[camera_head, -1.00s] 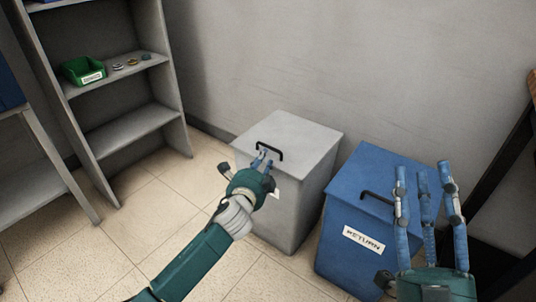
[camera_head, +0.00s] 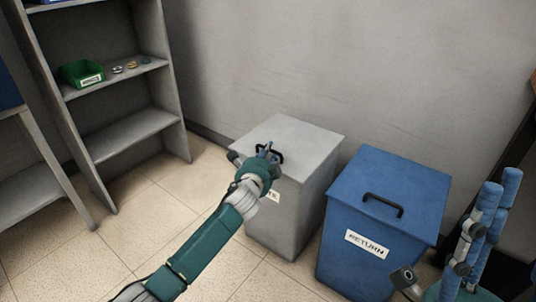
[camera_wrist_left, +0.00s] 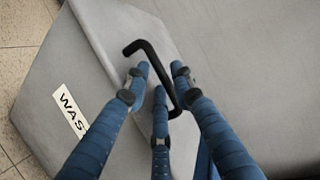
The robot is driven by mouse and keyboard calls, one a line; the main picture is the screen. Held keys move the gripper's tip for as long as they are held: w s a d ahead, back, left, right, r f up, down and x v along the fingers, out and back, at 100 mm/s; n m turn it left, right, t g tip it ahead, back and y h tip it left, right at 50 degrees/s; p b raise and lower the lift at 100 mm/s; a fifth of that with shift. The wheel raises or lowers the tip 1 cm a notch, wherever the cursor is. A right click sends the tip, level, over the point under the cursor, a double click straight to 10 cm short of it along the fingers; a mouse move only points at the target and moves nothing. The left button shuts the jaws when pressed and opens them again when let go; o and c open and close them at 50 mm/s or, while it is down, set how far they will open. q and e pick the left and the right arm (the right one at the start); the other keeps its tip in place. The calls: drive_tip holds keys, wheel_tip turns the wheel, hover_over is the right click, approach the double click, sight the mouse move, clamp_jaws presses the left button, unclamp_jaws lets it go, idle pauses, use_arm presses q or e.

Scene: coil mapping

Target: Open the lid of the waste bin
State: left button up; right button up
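The grey waste bin (camera_head: 290,228) stands against the wall, its lid (camera_head: 310,138) closed. Its label, partly hidden in the head view, reads "WAS" (camera_wrist_left: 70,110) in the left wrist view. My left gripper (camera_head: 268,151) is at the black lid handle (camera_wrist_left: 160,70). In the left wrist view the left gripper (camera_wrist_left: 160,82) is open, with its fingers apart on both sides of the handle bar. Whether any finger touches the bar is unclear. My right gripper (camera_head: 497,190) is empty, with extended fingers, at the lower right of the head view.
A blue bin (camera_head: 410,175) labelled "RETURN" stands closed to the right of the waste bin. A grey shelf (camera_head: 120,135) at the left holds a green box (camera_head: 82,74) and several small rings. Tiled floor (camera_head: 110,245) is free in front.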

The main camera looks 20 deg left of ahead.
use_arm(q)
drive_tip(key=shift+c, duration=0.3)
clamp_jaws()
